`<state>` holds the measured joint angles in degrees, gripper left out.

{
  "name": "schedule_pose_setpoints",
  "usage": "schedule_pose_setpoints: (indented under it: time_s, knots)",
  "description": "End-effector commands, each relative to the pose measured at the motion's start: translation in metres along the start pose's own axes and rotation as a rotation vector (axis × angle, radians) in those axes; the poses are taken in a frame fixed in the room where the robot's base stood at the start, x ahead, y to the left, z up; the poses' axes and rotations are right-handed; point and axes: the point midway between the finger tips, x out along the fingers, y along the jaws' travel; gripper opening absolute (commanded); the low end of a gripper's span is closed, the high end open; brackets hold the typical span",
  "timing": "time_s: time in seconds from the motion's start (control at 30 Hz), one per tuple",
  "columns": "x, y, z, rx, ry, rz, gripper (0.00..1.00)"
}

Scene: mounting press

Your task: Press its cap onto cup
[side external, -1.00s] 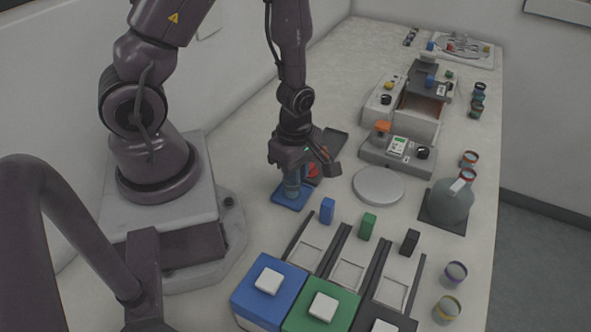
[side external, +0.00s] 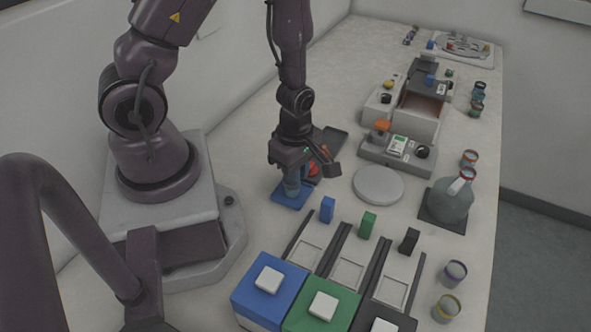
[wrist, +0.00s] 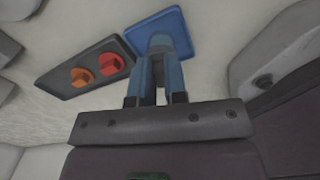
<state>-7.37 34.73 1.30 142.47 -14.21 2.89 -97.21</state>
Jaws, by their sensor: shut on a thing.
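A blue-grey cup-like piece (side external: 292,189) stands upright on a blue square pad (side external: 279,196). My gripper (side external: 292,178) points down right over it, with its fingers closed around its upper part. In the wrist view my gripper (wrist: 160,62) has two blue fingers shut on a pale blue-grey round piece (wrist: 160,42), above the blue pad (wrist: 185,35). I cannot tell cap from cup there, because the fingers hide the join.
A round grey disc (side external: 378,184) and a grey flask (side external: 450,201) stand to the right. Blue, green and black blocks stand behind slotted rails and button boxes (side external: 322,306) at the front. Several small jars line the right edge. A grey machine (side external: 397,148) stands behind.

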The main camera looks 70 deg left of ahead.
Motion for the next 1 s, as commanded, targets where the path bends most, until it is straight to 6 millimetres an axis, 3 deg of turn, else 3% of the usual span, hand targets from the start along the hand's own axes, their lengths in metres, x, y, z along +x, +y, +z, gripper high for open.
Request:
schedule_pose_setpoints:
  time_s: [0.17,0.2,0.3,0.5,0.6,0.63,1.0]
  knots:
    - [0.0000,0.0000,0.0000,0.000,0.000,0.000,0.00]
    - [0.0000,0.0000,0.0000,0.000,0.000,0.000,0.20]
    - [0.0000,0.0000,0.0000,0.000,0.000,0.000,0.43]
    - [0.0000,0.0000,0.0000,0.000,0.000,0.000,0.43]
    - [0.0000,0.0000,0.0000,0.000,0.000,0.000,0.66]
    - [0.0000,0.0000,0.0000,0.000,0.000,0.000,0.68]
    - [-0.0048,0.0004,0.0002,0.001,0.001,0.002,0.68]
